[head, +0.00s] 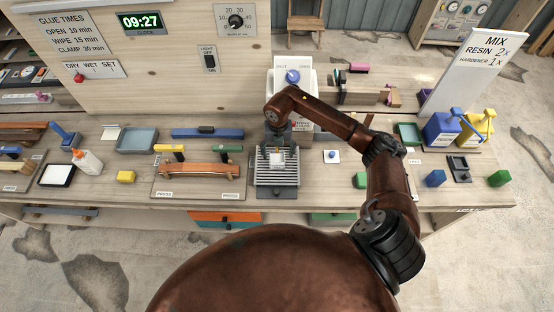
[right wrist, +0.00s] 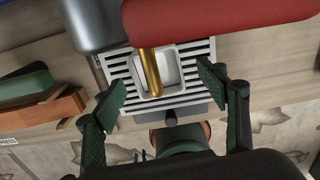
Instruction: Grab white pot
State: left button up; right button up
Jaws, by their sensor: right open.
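The white pot (right wrist: 141,68) is a small squarish open cup standing on a slatted metal grate (right wrist: 198,98). A brass spout (right wrist: 151,74) hangs over it and hides part of its inside. In the head view the pot (head: 277,159) is small and pale on the grate (head: 277,178), just below my right gripper (head: 277,143). In the right wrist view the right gripper's (right wrist: 161,78) green-padded fingers are apart, one on either side of the pot, with nothing between them touching it that I can see. My left gripper is not in view.
A white dispenser with a blue knob (head: 293,77) stands behind the grate. A red cylinder (right wrist: 215,22) crosses above the pot in the wrist view.

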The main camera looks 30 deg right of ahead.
aim_at(277, 157)
notch_tip(277, 157, down, 3)
jog(key=shift+w+a+f, duration=0.1)
jog(key=shift+f, duration=0.15)
jog(key=c, duration=1.1)
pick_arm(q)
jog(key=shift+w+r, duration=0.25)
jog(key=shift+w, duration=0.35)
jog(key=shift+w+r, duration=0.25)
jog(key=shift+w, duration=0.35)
pick_arm(e)
jog(key=c, duration=0.3)
